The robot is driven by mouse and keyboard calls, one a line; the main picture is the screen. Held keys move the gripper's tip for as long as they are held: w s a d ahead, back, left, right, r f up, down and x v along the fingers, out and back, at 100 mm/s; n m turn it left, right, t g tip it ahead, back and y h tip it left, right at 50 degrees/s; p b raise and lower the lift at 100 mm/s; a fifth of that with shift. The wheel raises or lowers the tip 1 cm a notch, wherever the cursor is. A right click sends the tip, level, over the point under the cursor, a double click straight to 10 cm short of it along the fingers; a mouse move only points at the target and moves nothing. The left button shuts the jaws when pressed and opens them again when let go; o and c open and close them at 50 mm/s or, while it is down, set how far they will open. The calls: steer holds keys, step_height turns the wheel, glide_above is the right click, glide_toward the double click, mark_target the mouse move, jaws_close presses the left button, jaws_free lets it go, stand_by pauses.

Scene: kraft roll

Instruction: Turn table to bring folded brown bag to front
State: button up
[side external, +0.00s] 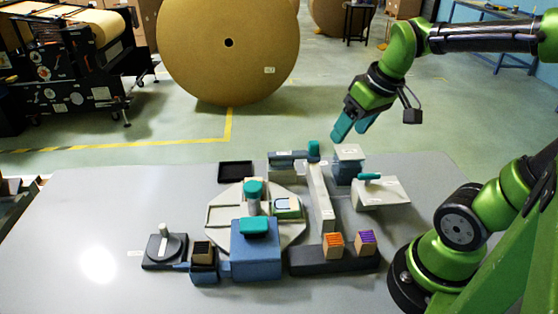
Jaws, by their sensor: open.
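A pale grey octagonal turntable (222,214) lies flat in the middle of the station on the table. A blue block with a teal top (256,228) stands at its front and hides part of it. A grey post with a teal cap (253,193) rises near its centre, and a green-edged piece (287,207) is at its right. I cannot make out a folded brown bag on the turntable. A round dark dial with a pale upright knob (164,242) stands at the front left. My gripper (350,132), with teal fingers, is open and empty, high above the station's back right.
Small brown blocks with orange (333,243) and purple (365,242) tops stand on a dark base (310,262) at the front right. A small dark-topped box (203,252) sits in a blue holder at front left. A black tray (235,172) lies behind. The table's left side is clear.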

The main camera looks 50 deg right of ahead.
steer(key=s+d+n+g, duration=0.2)
steer(key=d+n+g, duration=0.1)
steer(key=d+n, duration=0.5)
steer(key=shift+r+g+h, duration=0.15)
steer(key=shift+g+h, duration=0.15)
steer(key=shift+g, duration=0.1)
